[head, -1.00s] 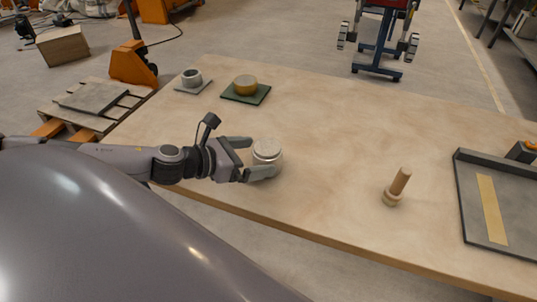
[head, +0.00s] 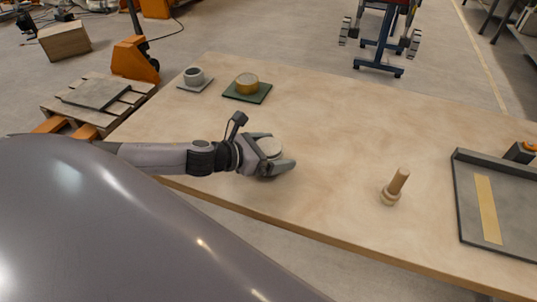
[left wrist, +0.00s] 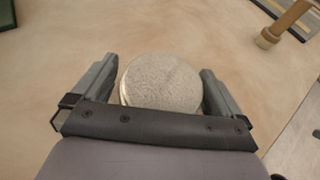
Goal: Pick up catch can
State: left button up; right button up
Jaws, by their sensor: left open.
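A round, pale grey can (head: 270,147) with a flat, speckled top stands on the wooden table; I take it to be the catch can. My left gripper (head: 283,149) is open around it, one finger on each side. In the left wrist view the can (left wrist: 161,82) sits between the two fingers, with a small gap showing at the right finger; contact at the left finger is unclear. The can's lower side is hidden by the gripper. My right gripper is not in view.
A brass-coloured can (head: 246,80) sits on a green plate, and a grey cup (head: 194,76) on a grey plate, at the far left. A wooden peg (head: 398,182) stands to the right. A grey tray (head: 466,205) lies at the right edge. The table's middle is clear.

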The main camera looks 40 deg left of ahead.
pick_arm(q)
jog(key=c, duration=1.3)
